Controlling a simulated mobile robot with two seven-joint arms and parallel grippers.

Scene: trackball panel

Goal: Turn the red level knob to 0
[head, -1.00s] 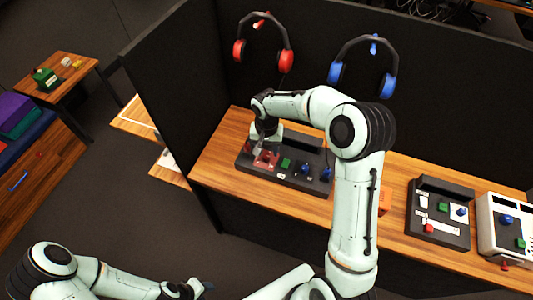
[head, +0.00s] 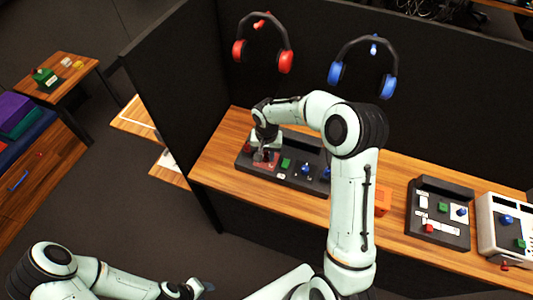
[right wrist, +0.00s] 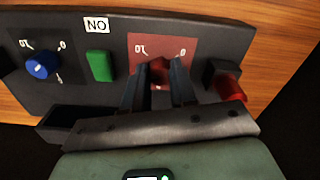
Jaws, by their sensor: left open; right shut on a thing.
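The red level knob (right wrist: 160,72) sits on a red plate (right wrist: 142,43) of the dark control panel (right wrist: 206,38). In the right wrist view the plate's 0 mark is at its right and the 10 mark at its left. My right gripper (right wrist: 161,76) is shut on the red knob, one finger on each side. The fingers hide much of the knob, so where its pointer stands cannot be told. In the head view my right gripper (head: 266,155) is over the panel's left part. My left gripper (head: 203,287) is open and empty, low over the floor, far from the panel.
Beside the knob are a red lever (right wrist: 231,88), a green button (right wrist: 100,66) and a blue knob (right wrist: 42,66). Red headphones (head: 263,44) and blue headphones (head: 363,66) hang on the partition. Other panels (head: 438,212) stand to the right on the wooden desk.

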